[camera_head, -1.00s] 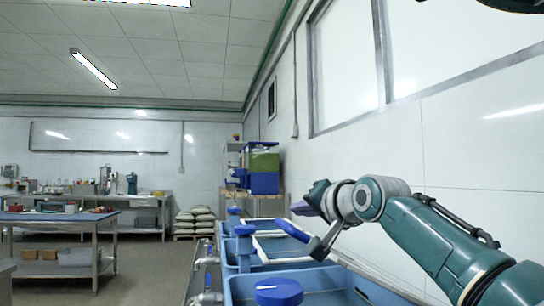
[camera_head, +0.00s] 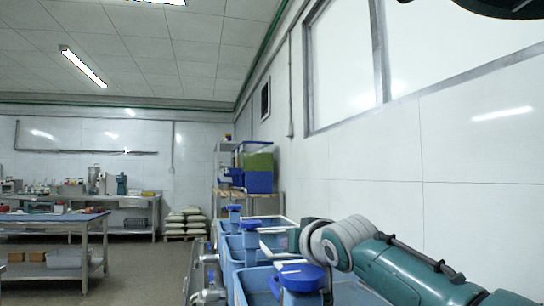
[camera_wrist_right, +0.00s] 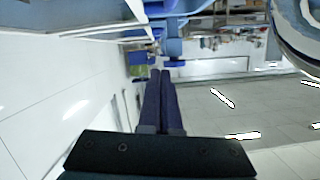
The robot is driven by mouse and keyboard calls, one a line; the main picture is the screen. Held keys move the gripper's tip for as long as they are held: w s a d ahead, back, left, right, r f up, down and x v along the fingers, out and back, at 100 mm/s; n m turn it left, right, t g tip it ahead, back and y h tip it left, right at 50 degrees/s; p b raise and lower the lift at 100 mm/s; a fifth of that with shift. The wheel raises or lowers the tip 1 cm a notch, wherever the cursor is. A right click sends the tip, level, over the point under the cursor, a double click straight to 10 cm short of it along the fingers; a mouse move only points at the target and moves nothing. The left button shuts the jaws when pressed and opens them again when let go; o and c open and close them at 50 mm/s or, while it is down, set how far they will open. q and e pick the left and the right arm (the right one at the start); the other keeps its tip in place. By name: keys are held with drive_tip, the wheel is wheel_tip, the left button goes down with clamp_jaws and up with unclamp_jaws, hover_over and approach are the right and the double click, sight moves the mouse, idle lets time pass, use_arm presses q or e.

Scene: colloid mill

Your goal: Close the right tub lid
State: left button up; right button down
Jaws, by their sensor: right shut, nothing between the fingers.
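A row of light blue tubs runs away from me low in the head view, the nearest tub (camera_head: 345,292) at the bottom. A blue round part (camera_head: 300,275) shows at the nearest tub's mouth. A pale bar (camera_head: 277,254) shows just behind it. I cannot tell clearly which piece is the lid or how far it is tilted. My right arm comes in from the right, with its wrist above the nearest tub; its gripper is mostly hidden there. In the right wrist view my right gripper (camera_wrist_right: 160,74) is shut and empty, its dark fingers together. My left gripper is out of view.
A white wall runs close along the right of the tubs. Workbenches (camera_head: 50,225) stand at the left. Stacked sacks (camera_head: 184,221) and blue and green bins (camera_head: 257,168) stand at the back. The floor between is clear.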

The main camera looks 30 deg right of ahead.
drive_tip(key=s+a+r+p, duration=0.1)
drive_tip(key=s+r+p, duration=0.4)
drive_tip(key=s, duration=0.4)
drive_tip(key=shift+s+a+r, duration=0.35)
drive_tip(key=shift+r, duration=0.3)
